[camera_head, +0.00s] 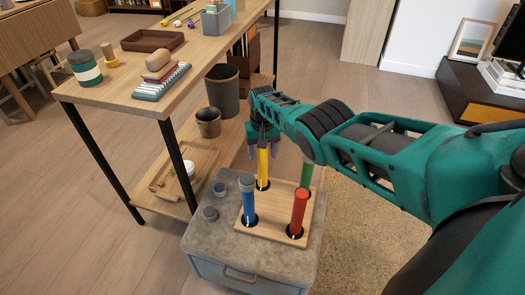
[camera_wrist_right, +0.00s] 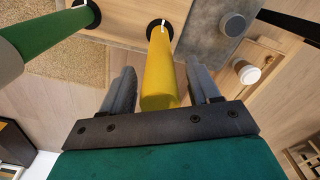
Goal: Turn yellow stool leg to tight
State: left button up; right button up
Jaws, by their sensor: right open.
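The yellow stool leg (camera_head: 263,164) stands upright in a dark socket at the far left corner of the wooden stool seat (camera_head: 272,231). My right gripper (camera_head: 263,135) is over its top from above. In the right wrist view the yellow leg (camera_wrist_right: 160,68) stands between the two fingers of the right gripper (camera_wrist_right: 160,88), with gaps on both sides, so the gripper is open. The blue leg (camera_head: 248,203), red leg (camera_head: 299,212) and green leg (camera_head: 307,174) stand in the other sockets; my arm partly hides the green one. My left gripper is not in view.
The seat lies on a grey cabinet (camera_head: 212,245) with small grey cups (camera_head: 219,189) at its left. A wooden table (camera_head: 105,93) with a lower shelf stands close on the left, holding a brown bin (camera_head: 222,90). A shag rug (camera_head: 350,225) lies to the right.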

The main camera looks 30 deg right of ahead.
notch_tip(320, 180, up, 10)
jog(key=p, duration=0.8)
jog(key=shift+r, duration=0.1)
jog(key=shift+r+p, duration=0.55)
jog(key=shift+r, duration=0.8)
